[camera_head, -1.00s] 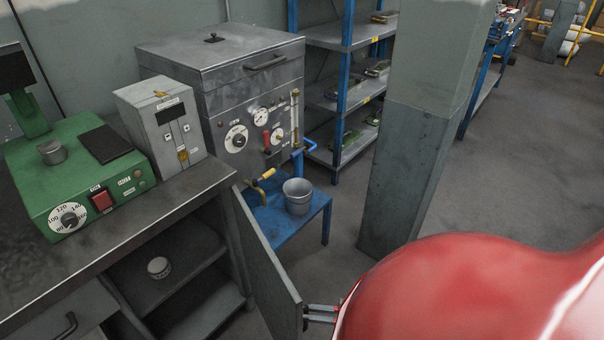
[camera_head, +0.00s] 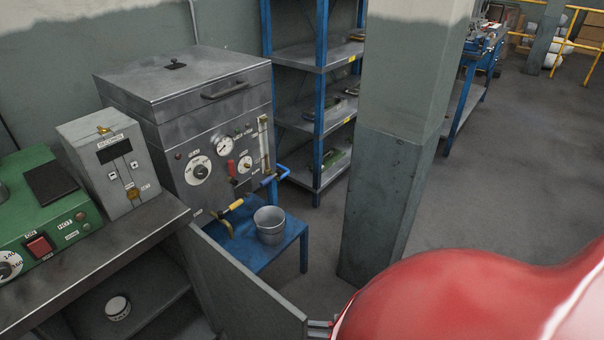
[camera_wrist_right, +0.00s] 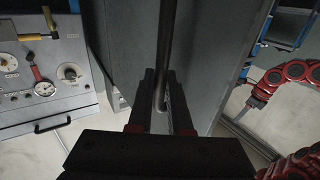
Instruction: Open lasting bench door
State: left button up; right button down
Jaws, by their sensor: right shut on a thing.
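The lasting bench (camera_head: 95,265) stands at the left in the head view, with its grey door (camera_head: 245,290) swung out and the compartment behind it open. My right gripper (camera_head: 320,328) is at the door's free edge, partly hidden by my red arm. In the right wrist view, the right gripper's fingers (camera_wrist_right: 161,100) are shut on the dark bar handle (camera_wrist_right: 171,40), beside the grey door panel (camera_wrist_right: 212,50). A red arm with a dark end (camera_wrist_right: 255,103), apparently my left, shows at the right of that view; its jaw state is unclear.
A white round tin (camera_head: 117,308) sits inside the bench. A blue stand (camera_head: 290,243) with a metal bucket (camera_head: 269,226) is close behind the door, before a grey machine (camera_head: 200,110). A pillar (camera_head: 385,205) stands right of it.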

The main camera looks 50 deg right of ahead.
jog(key=shift+w, duration=0.1)
jog(key=c, duration=0.8)
grip_release()
jog(key=shift+c, duration=0.2)
jog(key=b+v, duration=0.6)
jog(key=v, duration=1.1)
jog(key=shift+b, duration=0.4)
jog(key=shift+d, duration=0.15)
